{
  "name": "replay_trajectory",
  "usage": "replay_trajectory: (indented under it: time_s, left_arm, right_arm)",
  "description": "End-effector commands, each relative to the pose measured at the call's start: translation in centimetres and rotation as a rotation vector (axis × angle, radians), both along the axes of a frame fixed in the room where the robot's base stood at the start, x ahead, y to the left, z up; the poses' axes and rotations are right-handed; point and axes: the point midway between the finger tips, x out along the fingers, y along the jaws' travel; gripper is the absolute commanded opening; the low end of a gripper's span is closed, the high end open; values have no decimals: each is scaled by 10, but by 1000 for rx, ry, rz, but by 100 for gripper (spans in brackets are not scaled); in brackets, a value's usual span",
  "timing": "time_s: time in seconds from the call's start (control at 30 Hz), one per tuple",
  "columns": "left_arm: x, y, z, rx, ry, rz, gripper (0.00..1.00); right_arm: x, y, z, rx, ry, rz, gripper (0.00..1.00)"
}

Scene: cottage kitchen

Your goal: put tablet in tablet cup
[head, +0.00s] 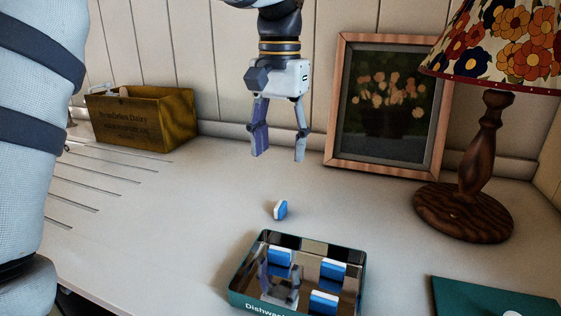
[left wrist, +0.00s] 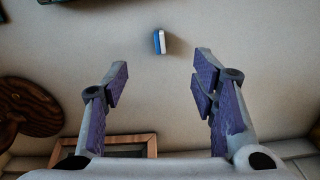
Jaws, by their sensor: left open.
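A small blue and white tablet (head: 280,210) stands alone on the pale counter, behind the tin. It also shows in the left wrist view (left wrist: 160,41), ahead of the fingers and between their lines. My left gripper (head: 279,156) is open and empty, pointing down above the counter, above and apart from the tablet. In the left wrist view its two fingers (left wrist: 161,75) are spread wide. A teal tin (head: 237,300) with a shiny inside holds several blue and white tablets (head: 333,269). No tablet cup can be made out. My right gripper is not in view.
A wooden box (head: 150,122) stands at the back left near grooves in the counter. A framed flower picture (head: 388,105) leans on the back wall. A lamp with a wooden base (head: 464,212) and a teal flat thing (head: 480,300) are at right. The counter around the loose tablet is clear.

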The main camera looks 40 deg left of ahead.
Motion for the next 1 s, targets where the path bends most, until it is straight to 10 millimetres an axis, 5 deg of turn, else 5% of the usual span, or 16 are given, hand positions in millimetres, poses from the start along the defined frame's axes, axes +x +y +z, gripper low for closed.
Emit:
replay_trajectory:
  time_s: [0.3, 0.5, 0.63, 1.0]
  left_arm:
    - [3, 1, -9, -18, 23, -966, 53]
    - [8, 1, -4, -9, 0, -1378, 53]
    - [8, 1, -10, -7, -4, -1457, 53]
    - [7, 0, -76, -7, -4, -1459, 53]
  right_arm:
    - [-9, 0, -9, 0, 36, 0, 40]
    - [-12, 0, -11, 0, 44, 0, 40]
    - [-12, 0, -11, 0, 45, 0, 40]
    - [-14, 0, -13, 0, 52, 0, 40]
